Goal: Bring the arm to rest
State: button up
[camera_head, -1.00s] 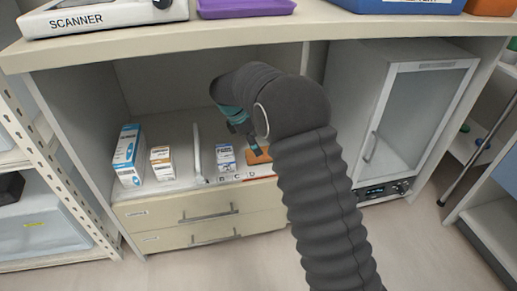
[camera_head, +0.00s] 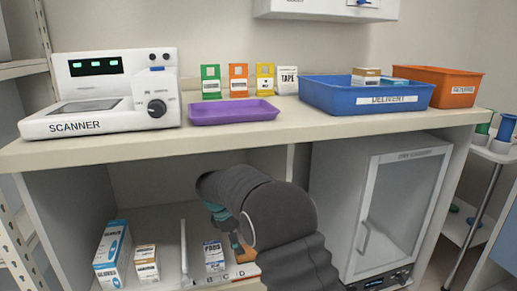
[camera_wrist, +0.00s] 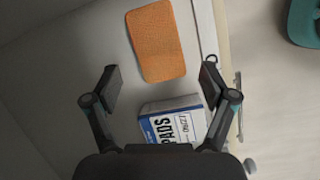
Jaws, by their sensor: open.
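My gripper (camera_head: 236,242) reaches down into the open shelf bay below the counter, at the end of my dark, sleeved arm. In the wrist view my gripper (camera_wrist: 161,88) is open, its two fingers wide apart with nothing between the tips. A white and blue PADS box (camera_wrist: 172,124) stands just below the fingertips in that view; in the head view the PADS box (camera_head: 213,257) is left of the gripper. A flat orange piece (camera_wrist: 156,41) lies beyond the fingers; in the head view it is partly hidden by the gripper.
A gloves box (camera_head: 112,256), a small box (camera_head: 146,264) and an upright divider (camera_head: 184,250) stand left in the bay. The counter (camera_head: 290,125) above holds a scanner (camera_head: 105,100), purple tray (camera_head: 233,112), blue bin (camera_head: 365,97) and orange bin (camera_head: 440,84). A glass-door cabinet (camera_head: 385,205) is at right.

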jog(key=s+f, duration=0.1)
jog(key=s+m, duration=0.1)
jog(key=s+f+m, duration=0.1)
jog(key=shift+s+d+f+g, duration=0.2)
jog(key=shift+d+f+g, duration=0.05)
jog(key=shift+f+g, duration=0.05)
jog(key=s+m, duration=0.1)
jog(key=s+d+r+m, duration=0.1)
jog(key=s+y, duration=0.1)
jog(key=shift+s+d+r+m, duration=0.2)
jog(key=shift+d+r+m, duration=0.05)
jog(key=shift+d+m, duration=0.15)
jog(key=s+d+r+m+t+y+p, duration=0.1)
jog(key=s+d+r+m, duration=0.3)
jog(key=s, duration=0.6)
jog(key=s+d+r+m+t+y+p, duration=0.1)
jog(key=s+d+r+m+t+p, duration=0.1)
jog(key=s+d+r+m, duration=0.3)
jog(key=s+d+r+m+t+y+p, duration=0.1)
jog(key=s+d+r+m, duration=0.3)
jog(key=s+d+r, duration=0.7)
jog(key=s+r+t+p, duration=0.1)
jog(key=s, duration=0.2)
jog(key=shift+s+r+m, duration=0.2)
jog(key=shift+s+m, duration=0.1)
jog(key=shift+s, duration=0.1)
